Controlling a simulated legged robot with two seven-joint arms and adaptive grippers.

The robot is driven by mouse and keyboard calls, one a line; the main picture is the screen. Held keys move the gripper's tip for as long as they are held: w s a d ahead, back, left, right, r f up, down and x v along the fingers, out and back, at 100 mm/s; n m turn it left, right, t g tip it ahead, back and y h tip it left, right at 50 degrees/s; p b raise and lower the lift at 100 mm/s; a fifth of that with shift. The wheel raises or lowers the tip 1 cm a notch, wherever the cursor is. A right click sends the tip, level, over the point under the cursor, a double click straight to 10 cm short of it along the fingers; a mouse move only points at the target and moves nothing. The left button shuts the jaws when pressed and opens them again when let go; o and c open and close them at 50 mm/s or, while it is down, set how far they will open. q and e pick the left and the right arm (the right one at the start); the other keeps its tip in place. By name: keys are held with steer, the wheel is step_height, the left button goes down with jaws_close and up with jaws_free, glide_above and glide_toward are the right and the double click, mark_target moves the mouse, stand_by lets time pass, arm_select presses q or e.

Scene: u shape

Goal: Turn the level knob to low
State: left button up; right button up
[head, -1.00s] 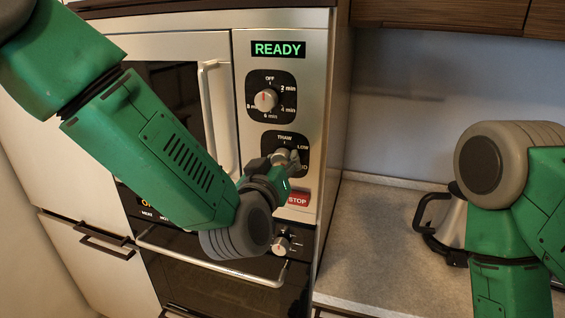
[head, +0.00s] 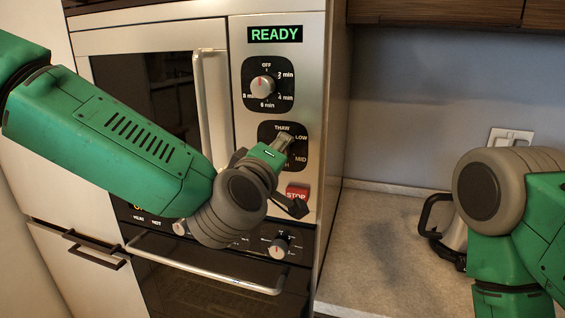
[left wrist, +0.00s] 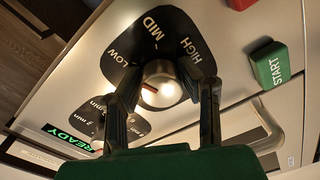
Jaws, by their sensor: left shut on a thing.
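The level knob (left wrist: 163,86) is a round metallic knob on a black plate marked LOW, MID and HIGH in the left wrist view. A short red mark on its face points toward the left of that view, on the LOW side. My left gripper (left wrist: 160,82) has one finger on each side of the knob and is shut on it. In the head view the left gripper (head: 284,142) reaches the black level plate (head: 304,140) and hides most of the knob. THAW, LOW and MID show around it. My right gripper is out of view.
The timer knob (head: 262,85) sits above under a READY display (head: 275,35). A red STOP button (head: 296,192) is just below, and a green START button (left wrist: 275,66) shows in the wrist view. A kettle (head: 453,228) stands on the counter at right.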

arm_select(q)
steer(key=shift+a+f+n+b, duration=0.1)
steer(key=shift+n+b, duration=0.5)
steer(key=shift+n, duration=0.4)
steer(key=o, duration=1.2)
steer(key=shift+c, duration=0.2)
steer(key=shift+s+a, duration=0.2)
steer(key=shift+a, duration=0.2)
steer(key=v, duration=1.2)
steer(key=shift+w, duration=0.1)
